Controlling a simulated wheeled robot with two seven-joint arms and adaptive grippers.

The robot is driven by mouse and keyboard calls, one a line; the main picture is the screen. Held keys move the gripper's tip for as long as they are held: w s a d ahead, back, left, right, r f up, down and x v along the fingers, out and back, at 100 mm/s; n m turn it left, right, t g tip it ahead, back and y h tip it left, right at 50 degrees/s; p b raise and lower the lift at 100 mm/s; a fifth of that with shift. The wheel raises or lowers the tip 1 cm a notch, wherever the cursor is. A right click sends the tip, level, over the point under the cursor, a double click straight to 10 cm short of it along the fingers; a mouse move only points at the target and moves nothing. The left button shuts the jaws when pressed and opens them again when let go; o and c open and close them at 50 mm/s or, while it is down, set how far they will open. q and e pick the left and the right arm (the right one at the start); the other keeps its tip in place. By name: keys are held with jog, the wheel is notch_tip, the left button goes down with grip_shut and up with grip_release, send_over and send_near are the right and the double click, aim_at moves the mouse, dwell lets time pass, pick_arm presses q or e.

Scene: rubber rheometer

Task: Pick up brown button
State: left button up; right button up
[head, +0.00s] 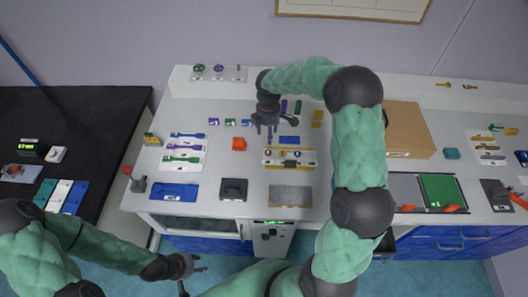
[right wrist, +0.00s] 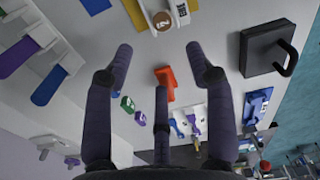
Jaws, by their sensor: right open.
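The brown button (right wrist: 163,20) is a round brown disc with a white mark, lying on a white plate at the top of the right wrist view. In the head view the small round pieces on the white and yellow tray (head: 290,165) are too small to tell apart. My right gripper (head: 268,128) is above the table just behind that tray. Its fingers (right wrist: 165,75) are spread and empty, apart from the button. My left gripper (head: 195,277) is low in front of the table, fingers apart and empty.
A red-orange block (head: 239,144) lies left of the tray, and a blue block (head: 289,139) lies behind it. A black device (head: 233,189) and a grey plate (head: 290,196) are in front. A cardboard box (head: 408,128) stands to the right.

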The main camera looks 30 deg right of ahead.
send_over(268, 153)
jog(key=f, duration=0.5)
jog(key=shift+w+d+f+b, duration=0.15)
jog(key=shift+w+d+b, duration=0.05)
jog(key=shift+w+b, duration=0.15)
jog(key=shift+s+f, duration=0.1)
jog(key=shift+f, duration=0.25)
notch_tip(268, 153, down, 5)
jog(key=shift+r+b, duration=0.15)
jog(key=shift+b, duration=0.3)
jog(key=shift+s+a, duration=0.1)
jog(key=shift+s, duration=0.05)
jog(key=c, duration=0.8)
jog(key=shift+c, duration=0.2)
